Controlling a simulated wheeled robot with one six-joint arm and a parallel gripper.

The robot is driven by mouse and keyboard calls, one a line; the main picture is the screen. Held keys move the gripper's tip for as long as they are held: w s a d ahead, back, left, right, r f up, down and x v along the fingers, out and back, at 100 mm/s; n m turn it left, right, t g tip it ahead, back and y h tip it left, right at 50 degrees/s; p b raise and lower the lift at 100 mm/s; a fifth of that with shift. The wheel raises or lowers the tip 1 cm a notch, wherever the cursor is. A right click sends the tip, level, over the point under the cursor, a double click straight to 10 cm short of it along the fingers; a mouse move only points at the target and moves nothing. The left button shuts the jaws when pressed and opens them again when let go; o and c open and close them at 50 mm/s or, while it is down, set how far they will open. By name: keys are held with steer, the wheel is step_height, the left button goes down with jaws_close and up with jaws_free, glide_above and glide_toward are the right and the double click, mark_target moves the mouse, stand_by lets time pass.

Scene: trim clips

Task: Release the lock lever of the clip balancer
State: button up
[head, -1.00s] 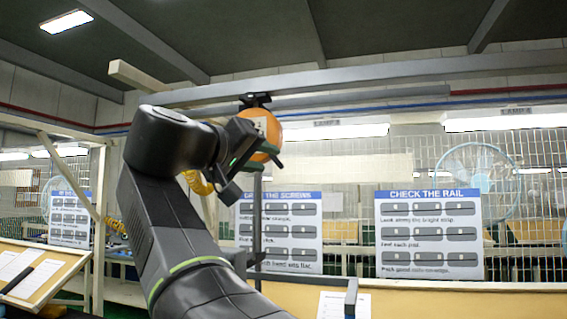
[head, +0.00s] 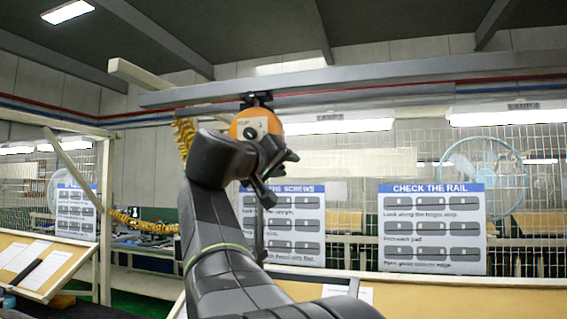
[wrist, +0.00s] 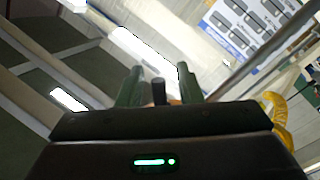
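The clip balancer (head: 246,124) is a round orange housing with a pale label and a dark hub, hanging under the overhead rail. My gripper (head: 288,156) is at its lower right in the head view, partly hidden by my own wrist. In the wrist view, the two green fingers of my gripper (wrist: 158,88) stand apart. A short dark post, perhaps the lock lever (wrist: 159,93), shows between them with gaps on both sides. A little orange shows behind the fingers. Whether the post touches a finger, and the lever's position, cannot be told.
A grey overhead rail (head: 370,75) runs across above the balancer. A yellow coiled hose (head: 184,138) hangs left of it. Instruction boards (head: 432,228) and a wire mesh fence stand behind. A tilted board with papers (head: 45,264) is at left.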

jaws_close()
steer(key=shift+f, duration=0.1)
steer(key=m+b, duration=0.1)
steer(key=m, duration=0.1)
steer(key=shift+w+a+f+m+y+b, duration=0.1)
steer(key=shift+a+f+m+y+b, duration=0.1)
steer(key=shift+a+m+y+b, duration=0.15)
steer(key=shift+w+a+f+m+g+y+b, duration=0.1)
steer(key=shift+a+m+g+y+b, duration=0.15)
steer(key=shift+m, duration=0.6)
steer(key=shift+m+g+y+b, duration=0.2)
steer(key=shift+m+b, duration=0.15)
steer(key=shift+m, duration=0.45)
jaws_free()
